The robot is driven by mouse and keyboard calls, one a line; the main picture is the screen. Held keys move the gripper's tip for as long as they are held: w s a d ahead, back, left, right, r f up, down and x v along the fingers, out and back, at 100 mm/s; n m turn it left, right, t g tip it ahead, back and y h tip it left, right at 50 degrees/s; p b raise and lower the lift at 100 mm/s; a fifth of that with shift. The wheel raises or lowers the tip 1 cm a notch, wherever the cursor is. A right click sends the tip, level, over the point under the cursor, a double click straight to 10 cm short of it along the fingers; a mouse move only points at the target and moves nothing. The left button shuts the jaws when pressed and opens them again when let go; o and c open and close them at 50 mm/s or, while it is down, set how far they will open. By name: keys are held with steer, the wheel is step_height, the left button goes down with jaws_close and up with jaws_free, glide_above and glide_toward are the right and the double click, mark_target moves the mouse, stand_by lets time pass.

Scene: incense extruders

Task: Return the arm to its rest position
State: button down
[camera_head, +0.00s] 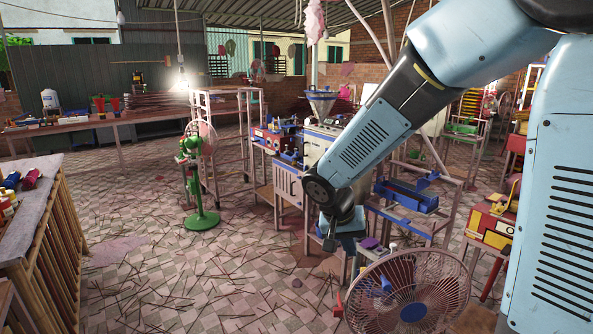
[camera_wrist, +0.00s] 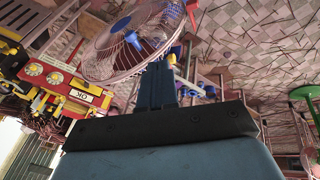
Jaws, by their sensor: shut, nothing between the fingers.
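My light-blue arm (camera_head: 370,130) reaches in from the upper right of the head view, bent, with its end hanging down near the middle. My gripper (camera_head: 330,243) is small and dark there, above and left of a pedestal fan, and its fingers are hard to make out. In the wrist view the dark blue fingers of my gripper (camera_wrist: 158,68) are together, with nothing held between them.
A caged fan (camera_head: 408,295) with a blue hub stands close below my gripper; the wrist view shows it too (camera_wrist: 130,40). A machine bench (camera_head: 290,185) and a red-yellow machine (camera_head: 492,225) stand nearby. A green fan (camera_head: 200,180) stands left. Stick-littered floor (camera_head: 150,270) lies open at left.

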steer(key=s+d+r+n+t+y, duration=0.1)
steer(key=s+d+r, duration=0.4)
steer(key=s+r, duration=0.2)
steer(key=s+d+r+n+t+y, duration=0.1)
steer(key=s+d+r+t+y, duration=0.1)
steer(key=s+d+r, duration=0.4)
steer(key=shift+s+r+y, duration=0.3)
steer(key=shift+s+r, duration=0.85)
steer(key=shift+s, duration=0.9)
